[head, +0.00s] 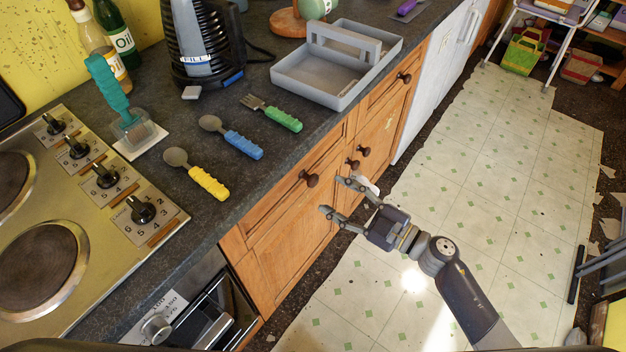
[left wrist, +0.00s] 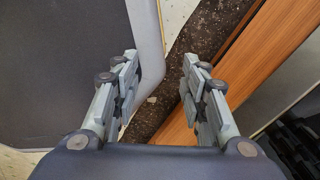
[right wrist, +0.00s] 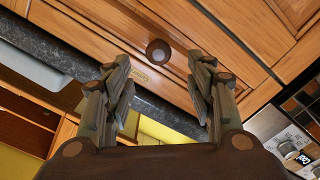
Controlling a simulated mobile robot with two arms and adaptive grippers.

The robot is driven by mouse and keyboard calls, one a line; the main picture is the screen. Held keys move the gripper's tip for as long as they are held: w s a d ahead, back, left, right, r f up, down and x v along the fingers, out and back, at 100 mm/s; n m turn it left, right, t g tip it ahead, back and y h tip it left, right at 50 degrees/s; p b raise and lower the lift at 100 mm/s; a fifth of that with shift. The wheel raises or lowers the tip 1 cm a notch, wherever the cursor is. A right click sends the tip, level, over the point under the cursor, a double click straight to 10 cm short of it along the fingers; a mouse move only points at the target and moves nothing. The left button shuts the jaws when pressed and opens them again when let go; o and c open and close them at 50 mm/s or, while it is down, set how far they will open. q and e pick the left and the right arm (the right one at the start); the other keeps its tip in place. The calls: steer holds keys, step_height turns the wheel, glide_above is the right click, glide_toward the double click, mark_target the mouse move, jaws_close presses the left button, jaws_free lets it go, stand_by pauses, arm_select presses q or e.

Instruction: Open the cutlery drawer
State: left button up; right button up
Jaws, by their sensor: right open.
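A wooden drawer front (head: 280,197) with a dark round knob (head: 309,178) is below the counter and looks shut. My right gripper (head: 338,196) is open in front of the cabinet, its fingers pointing toward the knob, empty. In the right wrist view the knob (right wrist: 158,51) shows between and beyond the two fingertips, with a small label (right wrist: 135,73) beside it that I cannot read. My left gripper (left wrist: 160,75) is open with nothing between its fingers; it is outside the head view.
Spoons and a fork with yellow (head: 209,183), blue (head: 243,145) and green (head: 284,119) handles lie on the counter beside a grey tray (head: 385,66). A second drawer knob (head: 404,77) and two door knobs (head: 352,163) are nearby.

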mark_target(316, 183)
steer(key=x, duration=0.6)
steer(key=shift+w, duration=0.2)
steer(key=shift+x, duration=0.75)
arm_select(q)
steer(key=shift+w+d+r, duration=0.15)
steer(key=shift+w+r, duration=0.05)
steer(key=shift+w, duration=0.85)
arm_select(e)
steer(key=shift+f, duration=0.1)
arm_select(q)
steer(key=shift+s, duration=0.1)
